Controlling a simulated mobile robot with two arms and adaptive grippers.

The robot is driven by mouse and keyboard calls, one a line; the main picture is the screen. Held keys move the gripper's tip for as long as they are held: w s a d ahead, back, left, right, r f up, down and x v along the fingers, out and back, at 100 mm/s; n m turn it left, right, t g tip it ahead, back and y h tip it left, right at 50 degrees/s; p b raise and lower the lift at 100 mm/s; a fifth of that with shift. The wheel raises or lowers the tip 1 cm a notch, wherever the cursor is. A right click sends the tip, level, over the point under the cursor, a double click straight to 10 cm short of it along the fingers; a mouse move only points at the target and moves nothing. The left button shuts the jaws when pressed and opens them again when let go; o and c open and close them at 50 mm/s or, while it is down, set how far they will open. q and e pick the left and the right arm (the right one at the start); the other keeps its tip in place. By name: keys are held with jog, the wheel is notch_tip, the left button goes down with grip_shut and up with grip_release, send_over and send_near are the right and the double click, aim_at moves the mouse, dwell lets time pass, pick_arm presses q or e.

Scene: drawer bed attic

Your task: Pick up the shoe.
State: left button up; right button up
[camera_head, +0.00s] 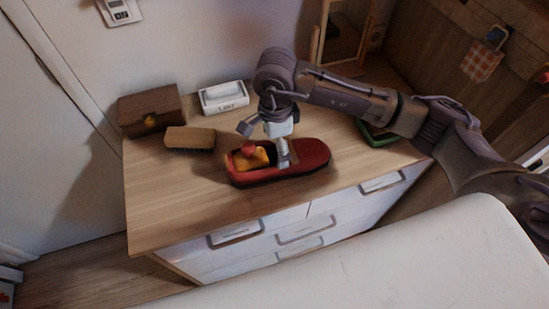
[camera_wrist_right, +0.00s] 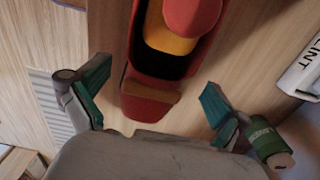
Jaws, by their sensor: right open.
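The red shoe (camera_head: 312,153) lies on top of the wooden dresser, its opening toward the left. A yellow-orange piece (camera_head: 246,161) with a red rounded top (camera_head: 248,148) sits in the opening. My right gripper (camera_head: 264,145) is over the opening end of the shoe, pointing down, open and empty. In the right wrist view, the red end of the shoe (camera_wrist_right: 150,106) shows between the two spread green-tipped fingers (camera_wrist_right: 155,95), with a gap on both sides. The shoe's far end is out of that view. My left gripper is not in view.
On the dresser (camera_head: 160,215) are a wooden box (camera_head: 148,112), a brush (camera_head: 190,139), a white box (camera_head: 223,97) and a green tray (camera_head: 378,139). The front left of the top is clear. A white surface (camera_head: 400,265) lies in front of the drawers.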

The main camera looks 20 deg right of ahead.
aim_at(274, 152)
notch_tip(274, 152, down, 5)
jog(key=shift+a+r+p, duration=0.1)
jog(key=shift+p, duration=1)
jog(key=shift+f, duration=0.3)
jog(key=c, duration=1)
jog(key=shift+c, duration=0.5)
jog(key=shift+r, duration=0.1)
